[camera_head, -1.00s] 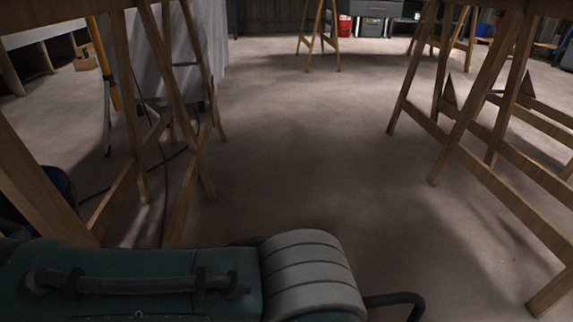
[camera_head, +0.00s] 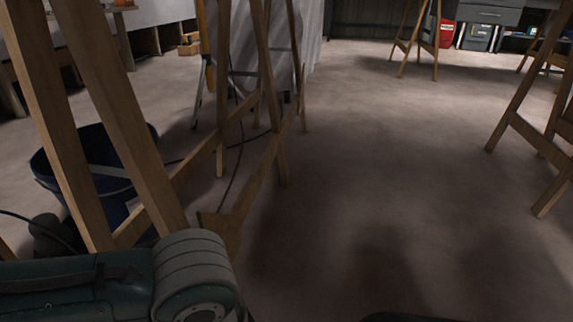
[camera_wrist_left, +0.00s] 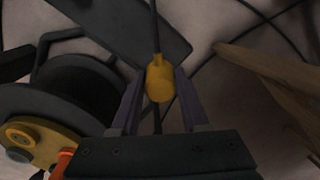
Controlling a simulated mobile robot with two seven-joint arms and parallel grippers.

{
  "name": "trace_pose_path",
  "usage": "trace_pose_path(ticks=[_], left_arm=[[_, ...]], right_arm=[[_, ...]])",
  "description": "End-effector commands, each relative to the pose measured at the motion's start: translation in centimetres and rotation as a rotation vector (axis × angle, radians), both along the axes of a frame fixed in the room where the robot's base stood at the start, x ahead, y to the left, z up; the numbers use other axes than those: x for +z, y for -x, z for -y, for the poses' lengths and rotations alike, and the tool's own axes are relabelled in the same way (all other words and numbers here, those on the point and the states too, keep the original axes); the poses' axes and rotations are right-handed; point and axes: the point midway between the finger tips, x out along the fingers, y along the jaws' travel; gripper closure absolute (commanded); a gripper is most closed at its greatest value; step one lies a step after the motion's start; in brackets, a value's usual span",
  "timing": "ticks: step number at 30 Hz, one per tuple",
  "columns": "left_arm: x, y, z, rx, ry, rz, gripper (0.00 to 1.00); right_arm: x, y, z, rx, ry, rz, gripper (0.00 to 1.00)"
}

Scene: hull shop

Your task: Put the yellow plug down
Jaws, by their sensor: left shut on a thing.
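In the left wrist view the yellow plug (camera_wrist_left: 159,82) sits between the two fingers of my left gripper (camera_wrist_left: 158,88), which is shut on it. A black cable runs up from the plug's far end. Below the plug in that view lies the floor, with a dark cable reel at the left. In the head view the plug and my left gripper's fingers do not show; only a teal and grey part of my body shows at the lower left. My right gripper is in neither view.
The cable reel (camera_wrist_left: 75,95) with its yellow hub is close by my left gripper. A blue bucket (camera_head: 70,160) stands on the floor behind wooden trestle legs (camera_head: 125,120) at the left. More trestles stand at the right and back. The middle floor (camera_head: 370,150) is clear.

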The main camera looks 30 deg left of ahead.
Motion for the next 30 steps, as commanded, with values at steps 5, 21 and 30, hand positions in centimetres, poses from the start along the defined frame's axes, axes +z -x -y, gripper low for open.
trace_pose_path(ticks=[5,21,30], left_arm=[[-3.0,-0.1,0.0,0.0,0.001,0.001,1.0],[-7.2,0.0,0.0,0.0,0.001,0.001,1.0],[-7.7,0.0,0.0,0.0,0.001,0.001,1.0]], right_arm=[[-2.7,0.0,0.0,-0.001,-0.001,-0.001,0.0],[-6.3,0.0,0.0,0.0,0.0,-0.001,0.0],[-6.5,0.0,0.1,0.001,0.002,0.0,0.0]])
